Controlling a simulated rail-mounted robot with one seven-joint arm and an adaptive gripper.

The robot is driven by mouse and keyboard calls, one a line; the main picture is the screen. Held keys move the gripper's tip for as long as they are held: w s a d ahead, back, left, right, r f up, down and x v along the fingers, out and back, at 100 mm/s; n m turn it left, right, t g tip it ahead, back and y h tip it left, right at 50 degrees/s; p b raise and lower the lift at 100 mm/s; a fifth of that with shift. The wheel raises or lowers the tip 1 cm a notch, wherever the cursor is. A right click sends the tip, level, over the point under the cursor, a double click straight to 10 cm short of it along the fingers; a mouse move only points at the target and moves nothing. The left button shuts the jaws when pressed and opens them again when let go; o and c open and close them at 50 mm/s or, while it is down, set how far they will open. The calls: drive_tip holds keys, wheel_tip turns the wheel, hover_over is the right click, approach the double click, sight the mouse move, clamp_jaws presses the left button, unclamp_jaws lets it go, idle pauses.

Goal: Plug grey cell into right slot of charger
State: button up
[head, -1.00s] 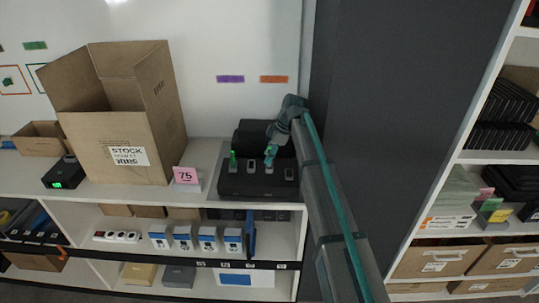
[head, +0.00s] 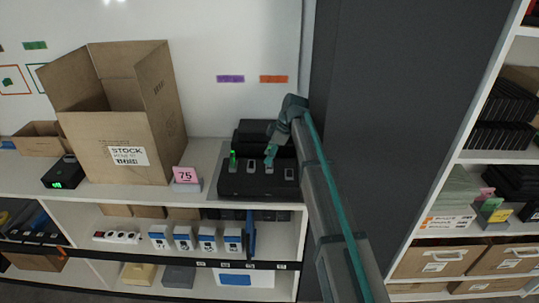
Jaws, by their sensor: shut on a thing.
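The black charger (head: 240,187) sits on the white shelf top, left of my arm. Its top carries several pale grey slot faces in a row. A slim green piece stands at its left end (head: 233,160). My gripper (head: 270,159), teal and grey, points down over the charger, at the pale face second from the right. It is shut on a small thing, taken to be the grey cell. The fingers hide most of that thing, and its outline is too small to make out. I cannot tell whether it is in a slot or just above one.
A black block (head: 252,134) stands behind the charger. A pink "75" card (head: 185,175), a large open carton (head: 120,140) and a black device with green digits (head: 64,174) stand to the left. A dark grey panel (head: 385,130) rises close to the right of my arm.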

drive_tip(key=shift+f+b, duration=0.6)
drive_tip(key=shift+f, duration=0.35)
idle(1.4)
drive_tip(key=o, duration=1.3)
drive_tip(key=shift+r, duration=0.15)
